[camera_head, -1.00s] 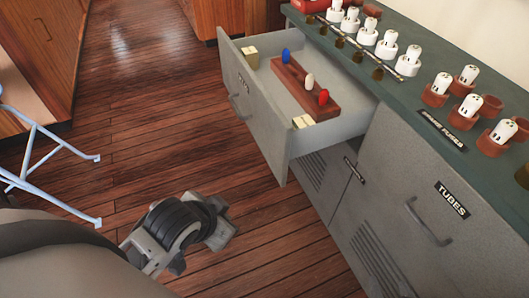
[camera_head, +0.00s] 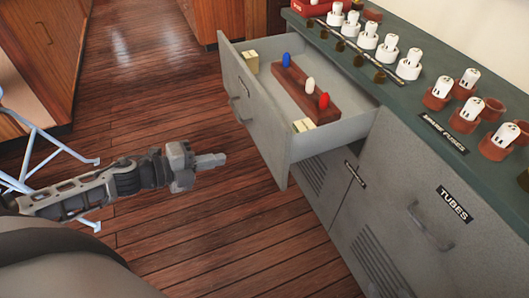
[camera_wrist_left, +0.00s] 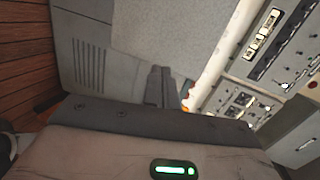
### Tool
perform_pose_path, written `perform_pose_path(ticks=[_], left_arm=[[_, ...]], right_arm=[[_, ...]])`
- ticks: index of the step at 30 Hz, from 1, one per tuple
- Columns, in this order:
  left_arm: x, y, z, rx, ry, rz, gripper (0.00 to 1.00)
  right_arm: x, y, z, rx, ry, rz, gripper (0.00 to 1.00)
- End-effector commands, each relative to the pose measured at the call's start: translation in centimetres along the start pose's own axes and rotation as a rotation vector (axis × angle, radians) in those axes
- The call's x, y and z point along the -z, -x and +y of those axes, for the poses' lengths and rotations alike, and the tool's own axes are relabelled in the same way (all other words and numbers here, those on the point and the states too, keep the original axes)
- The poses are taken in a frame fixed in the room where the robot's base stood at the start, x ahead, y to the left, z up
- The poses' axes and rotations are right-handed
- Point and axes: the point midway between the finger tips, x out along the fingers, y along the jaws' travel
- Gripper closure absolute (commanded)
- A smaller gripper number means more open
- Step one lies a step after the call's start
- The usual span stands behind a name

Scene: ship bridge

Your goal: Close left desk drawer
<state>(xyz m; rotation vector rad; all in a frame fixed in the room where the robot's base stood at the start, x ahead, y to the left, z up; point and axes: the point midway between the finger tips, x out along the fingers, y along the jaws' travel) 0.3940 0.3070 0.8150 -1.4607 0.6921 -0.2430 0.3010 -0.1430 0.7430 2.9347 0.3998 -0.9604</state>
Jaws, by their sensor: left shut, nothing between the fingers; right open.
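The left desk drawer (camera_head: 337,134) is pulled out of the grey desk, with its grey front and handle (camera_head: 239,109) facing left. It holds a red-brown rack (camera_head: 300,88) with blue, white and red pieces, and cream blocks (camera_head: 304,125). My left gripper (camera_head: 222,159) is shut and empty. In the head view it shows left of the drawer's near corner, pointing right, with floor visible between them. In the left wrist view, the shut fingers (camera_wrist_left: 158,84) point toward a pale grey panel (camera_wrist_left: 180,30); I cannot tell for sure which face it is. My right gripper is out of view.
The green desktop (camera_head: 400,95) holds several white-and-brown fuse pieces. Below it are a cabinet front labelled TUBES (camera_head: 453,203) and a vented panel. A pale blue metal frame (camera_head: 45,140) stands at the left. The wooden floor (camera_head: 150,90) between is clear.

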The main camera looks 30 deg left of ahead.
Motion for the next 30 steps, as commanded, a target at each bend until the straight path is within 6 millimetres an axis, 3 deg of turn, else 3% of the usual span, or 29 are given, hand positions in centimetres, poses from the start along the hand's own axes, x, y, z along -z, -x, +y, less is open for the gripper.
perform_pose_path(ticks=[4,8,24,30], left_arm=[[0.1,0.5,0.3,-0.022,-0.068,0.083,1.0],[0.2,-0.5,0.3,-0.02,-0.074,0.093,1.0],[1.2,-10.5,-0.1,-0.018,-0.07,0.091,1.0],[1.4,-12.6,-0.5,-0.021,-0.069,0.09,1.0]], right_arm=[[0.1,-0.1,0.0,-0.001,-0.002,0.003,0.53],[0.1,-0.1,0.0,-0.001,-0.003,0.003,0.53],[0.5,0.3,0.1,-0.003,0.004,-0.001,0.53],[0.3,0.4,0.2,-0.005,0.014,-0.008,0.53]])
